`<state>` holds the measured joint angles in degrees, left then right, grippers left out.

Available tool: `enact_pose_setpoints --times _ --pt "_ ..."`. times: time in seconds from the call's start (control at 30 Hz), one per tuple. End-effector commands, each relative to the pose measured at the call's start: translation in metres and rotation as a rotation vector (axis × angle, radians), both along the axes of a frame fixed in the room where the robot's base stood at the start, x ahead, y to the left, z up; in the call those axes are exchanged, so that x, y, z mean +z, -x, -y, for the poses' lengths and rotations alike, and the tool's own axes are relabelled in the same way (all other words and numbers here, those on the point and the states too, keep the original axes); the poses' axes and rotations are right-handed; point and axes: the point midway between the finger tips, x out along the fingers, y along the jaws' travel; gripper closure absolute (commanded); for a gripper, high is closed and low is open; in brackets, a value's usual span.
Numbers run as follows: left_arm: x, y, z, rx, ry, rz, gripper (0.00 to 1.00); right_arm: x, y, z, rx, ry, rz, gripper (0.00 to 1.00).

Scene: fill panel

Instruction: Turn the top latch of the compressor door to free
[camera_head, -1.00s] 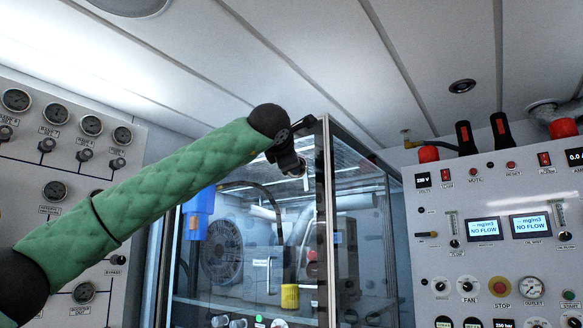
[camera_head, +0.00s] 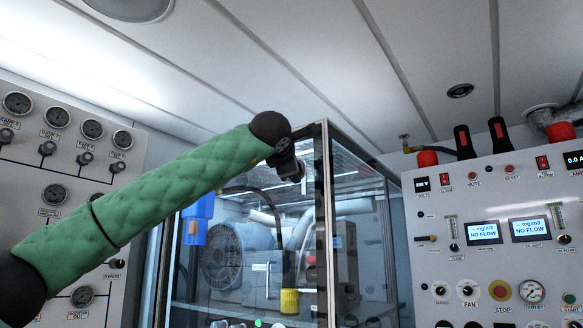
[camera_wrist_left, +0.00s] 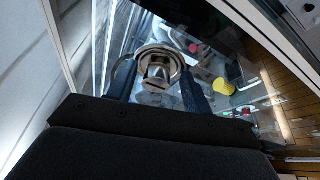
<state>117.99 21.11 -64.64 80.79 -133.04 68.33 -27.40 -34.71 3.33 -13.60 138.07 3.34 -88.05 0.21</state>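The compressor door (camera_head: 250,240) is a glass panel in a dark frame, standing shut as far as I can see. The top latch (camera_wrist_left: 156,72) is a round metal fitting with a raised middle piece, near the door's upper edge in the left wrist view. My left gripper (camera_wrist_left: 157,78) has one dark finger on each side of the latch, with gaps showing beside the middle piece. In the head view my left gripper (camera_head: 292,172) is at the door's upper right corner, and its wrist hides the latch there. My right gripper is in neither view.
A gauge panel (camera_head: 60,200) stands at the left and a control panel (camera_head: 480,270) with screens and buttons at the right. The ceiling (camera_head: 300,70) is close above my left arm. A yellow part (camera_head: 290,301) sits behind the glass.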

Motion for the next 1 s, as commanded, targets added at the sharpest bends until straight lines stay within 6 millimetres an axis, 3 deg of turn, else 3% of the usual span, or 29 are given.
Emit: enact_pose_setpoints --times 0.27,0.7,1.0 --pt "0.001 0.004 -0.002 0.001 0.001 0.002 0.50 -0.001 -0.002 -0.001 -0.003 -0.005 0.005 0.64" --pt "0.002 0.062 -0.016 0.000 0.001 0.001 0.50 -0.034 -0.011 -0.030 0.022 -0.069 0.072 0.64" --pt "0.004 0.075 -0.019 0.001 0.001 0.000 0.50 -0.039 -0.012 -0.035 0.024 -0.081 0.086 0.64"
